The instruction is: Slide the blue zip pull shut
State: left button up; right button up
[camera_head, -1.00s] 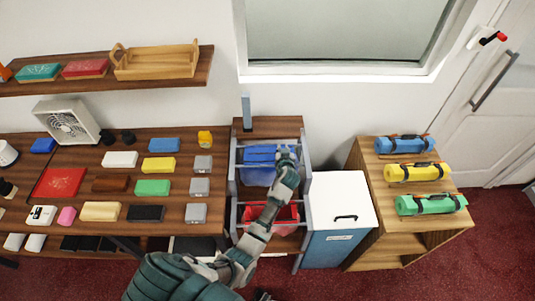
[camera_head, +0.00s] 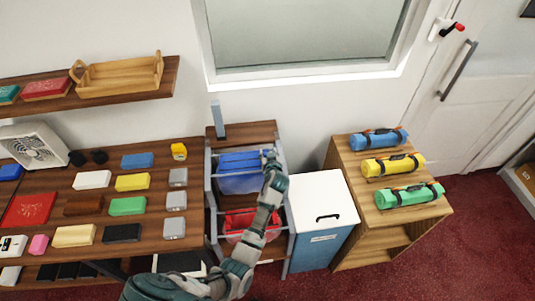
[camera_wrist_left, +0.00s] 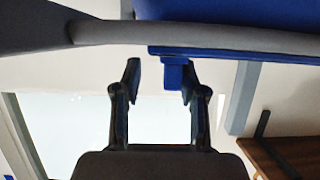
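The blue zip pull (camera_wrist_left: 173,75) is a small tab under a blue zip strip (camera_wrist_left: 235,55) in the left wrist view. My left gripper (camera_wrist_left: 160,78) is open, with the pull between its fingertips, nearer the right one and apart from the left one. Whether the right finger touches it I cannot tell. In the head view my left gripper (camera_head: 270,161) is at the right end of the blue bag (camera_head: 238,181), which hangs in the upper part of a grey rack. The pull is too small or hidden there. My right gripper is out of view.
A red bag (camera_head: 238,219) sits lower in the rack (camera_head: 209,185). A white-topped cabinet (camera_head: 322,197) stands right of it, then a wooden shelf (camera_head: 342,160) with coloured rolls. A table with many small blocks is left. A grey rack bar crosses close in the wrist view.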

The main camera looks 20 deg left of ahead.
pick_arm(q)
jog(key=v, duration=1.2)
jog(key=shift+d, duration=0.15)
jog(key=shift+a+f, duration=0.15)
jog(key=shift+a, duration=0.1)
